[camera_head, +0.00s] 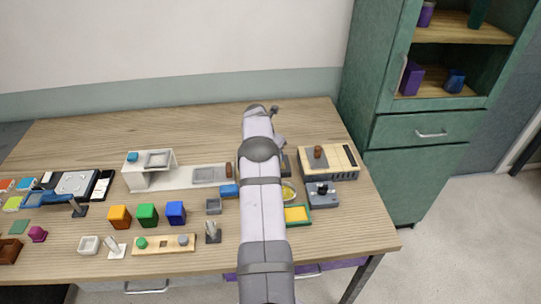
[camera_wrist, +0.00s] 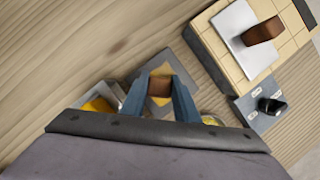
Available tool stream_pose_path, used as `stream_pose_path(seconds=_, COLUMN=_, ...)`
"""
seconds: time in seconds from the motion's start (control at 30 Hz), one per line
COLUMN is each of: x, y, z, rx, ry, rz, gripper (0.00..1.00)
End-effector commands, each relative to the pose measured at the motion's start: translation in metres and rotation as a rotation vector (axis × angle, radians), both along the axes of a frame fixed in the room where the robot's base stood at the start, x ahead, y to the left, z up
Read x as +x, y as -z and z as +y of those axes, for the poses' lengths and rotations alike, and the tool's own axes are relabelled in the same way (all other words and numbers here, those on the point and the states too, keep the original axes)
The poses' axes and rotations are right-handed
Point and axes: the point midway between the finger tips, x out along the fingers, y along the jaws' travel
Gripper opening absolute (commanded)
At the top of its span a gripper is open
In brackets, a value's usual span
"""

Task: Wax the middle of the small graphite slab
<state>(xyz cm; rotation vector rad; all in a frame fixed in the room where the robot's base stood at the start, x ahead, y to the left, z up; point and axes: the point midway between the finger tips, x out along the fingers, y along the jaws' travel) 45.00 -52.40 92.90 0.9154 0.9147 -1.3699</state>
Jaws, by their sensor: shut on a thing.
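In the wrist view my gripper (camera_wrist: 160,92) is shut on a brown block (camera_wrist: 160,86), with one blue-grey finger on each side. A grey slab (camera_wrist: 187,67) lies beneath or just behind the block, set at an angle on the wood. A yellow patch (camera_wrist: 164,69) shows at the far edge of the brown block, over the slab. I cannot tell whether the block touches the slab. In the head view my arm covers the gripper and the block; a dark grey piece (camera_head: 286,166) shows just right of the arm.
A beige unit (camera_head: 328,163) with a brown-handled plate stands right, with a grey knob box (camera_head: 322,194) before it. A yellow pad (camera_head: 296,214) in a green tray and a round yellow dish (camera_head: 289,190) are near my arm. Coloured cubes (camera_head: 147,215) stand left. The table's back is clear.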

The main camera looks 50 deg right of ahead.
Motion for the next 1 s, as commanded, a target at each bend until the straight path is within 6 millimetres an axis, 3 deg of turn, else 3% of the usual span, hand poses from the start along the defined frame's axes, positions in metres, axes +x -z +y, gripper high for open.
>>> stream_pose_path(seconds=0.53, x=-0.033, y=0.001, z=-0.032, rx=0.001, ry=0.001, rz=0.001, gripper=0.03)
stream_pose_path(seconds=0.67, x=-0.039, y=0.000, z=-0.023, rx=0.003, ry=0.000, rz=0.001, gripper=0.03)
stream_pose_path(seconds=1.0, x=-0.017, y=0.000, z=-0.003, rx=0.002, ry=-0.002, rz=0.001, gripper=0.03)
